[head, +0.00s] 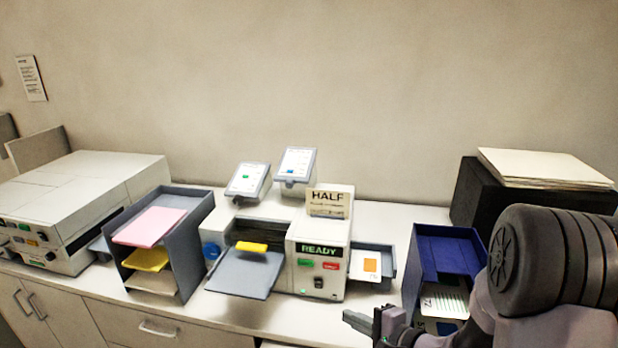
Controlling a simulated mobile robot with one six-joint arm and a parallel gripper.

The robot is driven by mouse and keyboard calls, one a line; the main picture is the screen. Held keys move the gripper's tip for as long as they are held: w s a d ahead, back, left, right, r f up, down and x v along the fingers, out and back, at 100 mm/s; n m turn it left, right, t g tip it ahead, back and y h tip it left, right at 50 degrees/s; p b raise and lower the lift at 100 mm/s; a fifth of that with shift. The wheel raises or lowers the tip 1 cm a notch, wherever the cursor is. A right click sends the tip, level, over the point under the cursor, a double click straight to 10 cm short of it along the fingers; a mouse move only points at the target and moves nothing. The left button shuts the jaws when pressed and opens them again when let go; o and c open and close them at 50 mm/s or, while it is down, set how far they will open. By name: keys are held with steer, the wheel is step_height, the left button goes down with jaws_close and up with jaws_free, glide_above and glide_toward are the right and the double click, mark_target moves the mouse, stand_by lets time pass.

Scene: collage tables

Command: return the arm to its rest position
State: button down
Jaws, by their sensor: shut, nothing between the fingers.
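My gripper (366,322) is low in the head view, right of centre, in front of the counter's front edge. Its fingers point left, are shut and hold nothing. My arm comes in from the lower right corner and hides part of the counter there. The gripper is apart from the machine with the READY sign (319,250) and from the blue tray rack (425,245), which stands just behind it to the right.
A grey rack (193,243) with coloured sheets stands left of the machine. The machine's grey tray (245,274) sticks out forward. A black box (478,192) with stacked boards (540,166) stands behind my arm. Bare counter (245,313) lies in front of the machine.

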steer(key=a+n+g+y+b, duration=0.2)
steer(key=a+n+g+b, duration=0.15)
steer(key=a, duration=0.35)
steer(key=s+a+f+n+g+h+b, duration=0.1)
steer(key=s+a+n+b, duration=0.1)
steer(key=s+b, duration=0.3)
steer(key=s+a+f+n+g+b, duration=0.1)
steer(key=s+f+n+g+b, duration=0.1)
steer(key=s+b, duration=0.35)
steer(key=s+d+f+n+t+h+b, duration=0.2)
steer(key=s+d+f+h+b, duration=0.5)
steer(key=s+b, duration=0.4)
steer(key=shift+s+d+f+h, duration=0.35)
steer(key=shift+d+h, duration=0.05)
steer(key=shift+d, duration=0.5)
